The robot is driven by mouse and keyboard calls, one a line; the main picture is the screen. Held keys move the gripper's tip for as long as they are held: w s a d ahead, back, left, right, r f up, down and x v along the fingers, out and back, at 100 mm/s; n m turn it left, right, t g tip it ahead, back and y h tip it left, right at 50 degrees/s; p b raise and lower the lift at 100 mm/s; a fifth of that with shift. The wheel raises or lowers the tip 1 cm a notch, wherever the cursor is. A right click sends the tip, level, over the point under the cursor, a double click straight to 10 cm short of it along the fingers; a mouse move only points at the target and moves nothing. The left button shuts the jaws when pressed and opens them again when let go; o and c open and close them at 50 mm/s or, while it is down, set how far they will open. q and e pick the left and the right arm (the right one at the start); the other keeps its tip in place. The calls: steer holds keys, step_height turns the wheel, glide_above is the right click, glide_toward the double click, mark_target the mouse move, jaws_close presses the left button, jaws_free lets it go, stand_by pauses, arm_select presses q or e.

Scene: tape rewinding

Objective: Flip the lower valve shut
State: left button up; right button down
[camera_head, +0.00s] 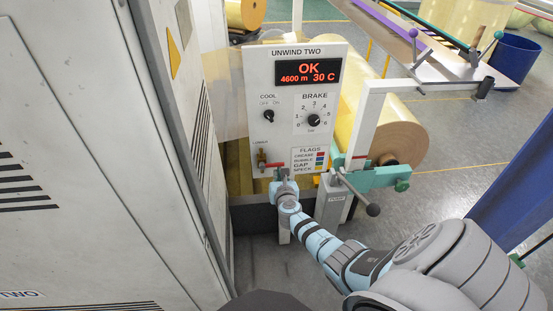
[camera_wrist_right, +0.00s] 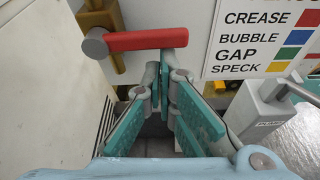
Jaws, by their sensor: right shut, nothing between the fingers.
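The lower valve (camera_head: 262,158) is a small brass fitting low on the left of the white panel, under a small label. Its red lever (camera_head: 275,165) points right, roughly horizontal. In the right wrist view the red lever (camera_wrist_right: 146,40) runs right from a grey pivot cap, with the brass valve body (camera_wrist_right: 100,18) behind. My right gripper (camera_head: 281,175) is just below the lever. In the wrist view its teal fingers (camera_wrist_right: 164,75) come together at the tips, shut and empty, close below the lever's right part; contact cannot be told. My left gripper is not in view.
The white panel (camera_head: 257,95) carries a display, a cool knob (camera_head: 268,116), a brake dial (camera_head: 313,120) and coloured flags. Right of the valve stand a grey pump post (camera_head: 331,198) with a ball-ended handle, and a green clamp (camera_head: 385,178). A large grey cabinet (camera_head: 90,140) closes off the left.

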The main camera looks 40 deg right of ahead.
stand_by(0.5)
step_height(320, 180, down, 5)
steer(key=b, duration=0.5)
steer(key=r+p+v, duration=0.1)
steer(key=p+v, duration=0.5)
steer(key=v, duration=0.4)
steer(key=shift+p, duration=0.3)
steer(key=shift+a, duration=0.1)
